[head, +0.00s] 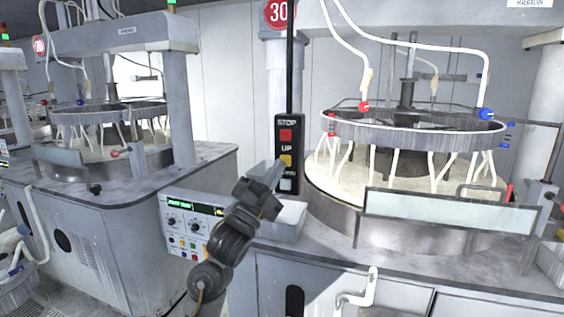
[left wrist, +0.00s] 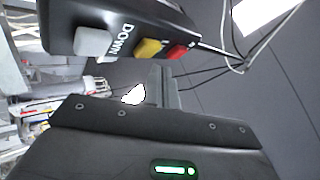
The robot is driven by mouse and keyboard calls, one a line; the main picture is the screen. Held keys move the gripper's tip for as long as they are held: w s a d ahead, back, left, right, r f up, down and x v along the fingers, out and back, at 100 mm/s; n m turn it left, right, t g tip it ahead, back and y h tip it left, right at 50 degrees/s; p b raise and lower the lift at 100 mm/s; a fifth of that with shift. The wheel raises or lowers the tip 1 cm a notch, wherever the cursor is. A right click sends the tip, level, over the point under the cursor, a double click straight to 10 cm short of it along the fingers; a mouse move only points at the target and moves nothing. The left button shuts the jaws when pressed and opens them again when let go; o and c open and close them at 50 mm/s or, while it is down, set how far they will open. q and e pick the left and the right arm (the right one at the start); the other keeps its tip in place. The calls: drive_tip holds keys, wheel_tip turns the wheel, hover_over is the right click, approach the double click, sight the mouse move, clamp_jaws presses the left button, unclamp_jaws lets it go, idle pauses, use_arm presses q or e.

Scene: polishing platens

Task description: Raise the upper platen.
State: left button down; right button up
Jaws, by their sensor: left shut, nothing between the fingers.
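The control pendant (head: 298,127) hangs on a black pole, with a red STOP button (head: 286,135), a yellow UP button (head: 286,161) and a pale DOWN button (head: 286,185). My left gripper (head: 277,168) is shut and empty, its tip beside the yellow button in the head view. In the left wrist view the fingers (left wrist: 163,78) point toward the pendant (left wrist: 75,15), near the yellow button (left wrist: 147,48); I cannot tell whether they touch. The upper platen's grey ring (head: 400,135), with white hoses, sits above the round basin (head: 330,213). My right gripper is out of view.
A control panel (head: 190,222) with a green display stands below left of the pendant. A clear guard (head: 440,212) fronts the basin. A second machine (head: 100,215) stands at left. A white box (head: 285,221) sits on the bench below the pendant.

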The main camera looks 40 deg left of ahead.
use_arm(q)
drive_tip(key=shift+w, duration=0.15)
drive_tip(key=shift+w+a, duration=0.15)
drive_tip(key=shift+w, duration=0.25)
